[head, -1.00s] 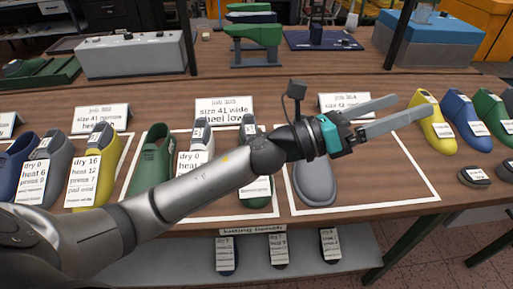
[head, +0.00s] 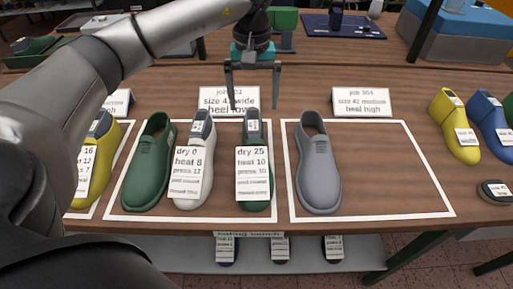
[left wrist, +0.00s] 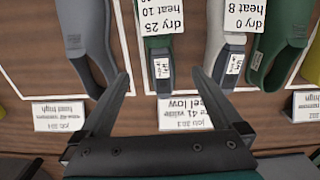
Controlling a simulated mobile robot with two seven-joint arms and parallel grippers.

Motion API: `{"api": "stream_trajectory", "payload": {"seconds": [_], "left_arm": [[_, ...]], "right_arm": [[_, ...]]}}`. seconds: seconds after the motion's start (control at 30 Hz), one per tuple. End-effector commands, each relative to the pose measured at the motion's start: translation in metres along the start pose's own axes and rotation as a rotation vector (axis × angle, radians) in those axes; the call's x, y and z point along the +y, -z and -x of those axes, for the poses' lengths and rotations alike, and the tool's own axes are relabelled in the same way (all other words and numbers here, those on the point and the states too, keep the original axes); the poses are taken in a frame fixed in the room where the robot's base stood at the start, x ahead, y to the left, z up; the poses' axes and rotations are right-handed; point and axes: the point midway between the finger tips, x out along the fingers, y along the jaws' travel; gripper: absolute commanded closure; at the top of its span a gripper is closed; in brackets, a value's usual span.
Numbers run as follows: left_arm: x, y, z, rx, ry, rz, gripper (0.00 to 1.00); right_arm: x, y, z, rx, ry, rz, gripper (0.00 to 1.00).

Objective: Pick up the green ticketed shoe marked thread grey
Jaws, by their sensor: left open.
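A green ticketed shoe (head: 255,206) stands at the right side of the middle white-outlined area. Its ticket (head: 254,172) reads dry 25, heat 10, press 30; the smaller lines are too small to read. My left gripper (head: 254,106) is open and empty, pointing down near this shoe's heel end. In the left wrist view, the green shoe (left wrist: 161,52) lies between the spread fingers (left wrist: 161,74), with its ticket beyond the tips. I cannot tell the height of the fingers above it. My right gripper is not in view.
A white ticketed shoe (head: 203,130) and an unticketed green shoe (head: 149,165) stand to the left. A grey shoe (head: 318,170) stands in the right outlined area, which has free room. A job sign (head: 222,98) stands behind the green shoe, close to the fingers.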

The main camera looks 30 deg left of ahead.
Motion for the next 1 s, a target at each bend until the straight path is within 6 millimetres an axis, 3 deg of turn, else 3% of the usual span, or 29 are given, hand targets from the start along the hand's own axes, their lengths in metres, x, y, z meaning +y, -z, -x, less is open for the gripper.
{"api": "stream_trajectory", "payload": {"seconds": [0.4,0.7,1.0], "left_arm": [[-0.003,0.0,-0.079,-0.002,0.01,-0.001,0.0],[-0.001,0.001,-0.104,-0.002,0.008,-0.001,0.0],[0.002,0.004,-0.145,-0.002,0.007,-0.001,0.0]], "right_arm": [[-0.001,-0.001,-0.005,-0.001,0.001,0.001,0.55],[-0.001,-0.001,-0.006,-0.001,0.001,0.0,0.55],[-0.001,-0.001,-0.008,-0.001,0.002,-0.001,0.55]]}}
